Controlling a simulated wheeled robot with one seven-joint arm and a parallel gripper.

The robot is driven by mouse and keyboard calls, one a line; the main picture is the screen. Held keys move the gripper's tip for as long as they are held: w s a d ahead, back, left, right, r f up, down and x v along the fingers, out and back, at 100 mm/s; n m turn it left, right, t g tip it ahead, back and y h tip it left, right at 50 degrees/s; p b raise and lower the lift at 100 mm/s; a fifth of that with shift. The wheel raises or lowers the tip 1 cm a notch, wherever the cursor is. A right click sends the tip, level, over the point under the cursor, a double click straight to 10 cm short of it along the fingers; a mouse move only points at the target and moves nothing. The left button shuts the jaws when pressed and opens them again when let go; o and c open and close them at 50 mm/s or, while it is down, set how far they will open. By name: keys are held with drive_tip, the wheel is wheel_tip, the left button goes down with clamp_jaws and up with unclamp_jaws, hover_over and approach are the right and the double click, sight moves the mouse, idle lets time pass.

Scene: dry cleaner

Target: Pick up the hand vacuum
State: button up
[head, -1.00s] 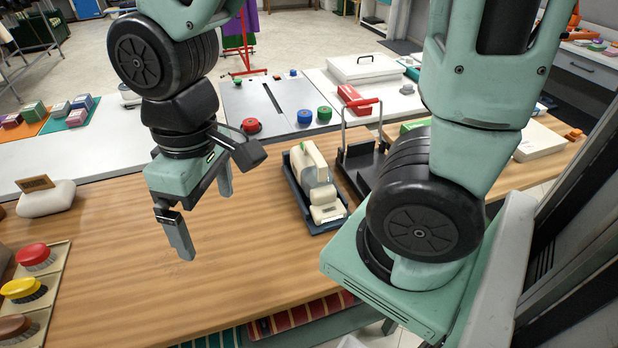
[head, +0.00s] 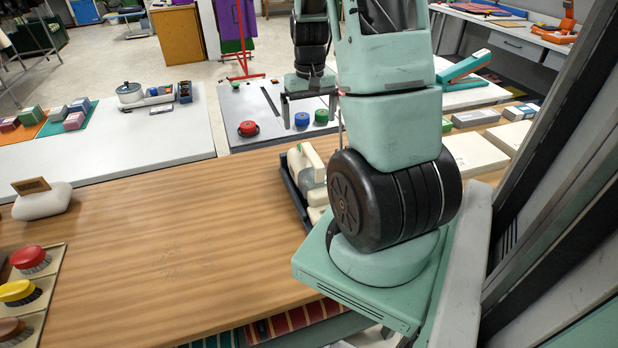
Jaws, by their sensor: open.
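The hand vacuum (head: 308,162) appears to be the cream and grey device in a dark tray (head: 291,188) on the wooden counter. My arm hides its right part. My gripper (head: 309,108) is open and empty, with its fingers apart and pointing down. It appears above and beyond the hand vacuum, in front of the grey panel with the knobs. I cannot tell its exact height, and nothing is between the fingers.
The wooden counter (head: 180,235) is clear left of the tray. Brushes with red (head: 30,257), yellow (head: 17,290) and brown tops stand at the left edge. A grey panel (head: 240,98) with red (head: 248,128), blue and green knobs lies behind. White boxes (head: 475,153) sit right.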

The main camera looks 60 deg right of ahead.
sight(311, 152)
wheel_tip(311, 152, down, 9)
drive_tip(key=shift+f+p, duration=0.1)
drive_tip(key=shift+p, duration=0.6)
drive_tip(key=shift+s+f+p, duration=0.15)
drive_tip(key=shift+f+p, duration=0.35)
drive_tip(key=shift+f, duration=0.8)
drive_tip(key=shift+s+f+p, duration=0.1)
drive_tip(key=shift+f+p, duration=0.35)
drive_tip(key=shift+f, duration=0.8)
drive_tip(key=c, duration=2.1)
drive_tip(key=shift+r, duration=0.1)
drive_tip(key=shift+r+b, duration=1)
drive_tip(key=shift+r, duration=3.95)
